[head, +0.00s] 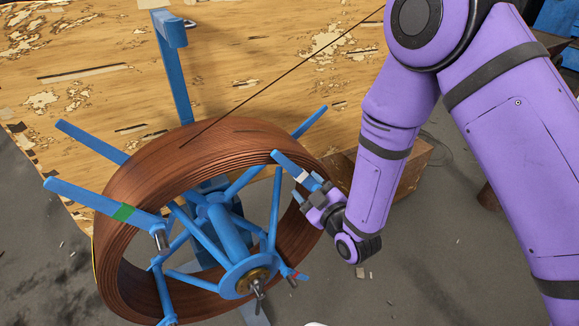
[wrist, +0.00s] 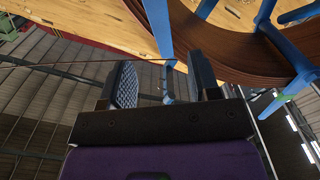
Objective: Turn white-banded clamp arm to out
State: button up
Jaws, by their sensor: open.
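The white-banded clamp arm (head: 287,163) is a blue bar at the right of the coil's upper rim in the head view. Its white band (head: 303,176) sits near its lower right end, close to my gripper. My gripper (head: 317,192) is at that end, with its fingers open. In the wrist view, a blue bar (wrist: 158,25) reaches down between the two spread fingers of my gripper (wrist: 163,82). I cannot tell whether either finger touches it. The lower end of the arm is partly hidden by my gripper in the head view.
The brown coil (head: 150,175) sits around a blue spoked reel (head: 222,228). A green-banded arm (head: 100,204) is at left and a red-banded arm (head: 293,273) is low right. A blue post (head: 178,75) stands behind. A box (head: 405,168) is right of my gripper.

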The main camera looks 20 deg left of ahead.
aim_at(288, 163)
jog(key=x, duration=0.9)
jog(key=shift+w+d+r, duration=0.1)
grip_shut()
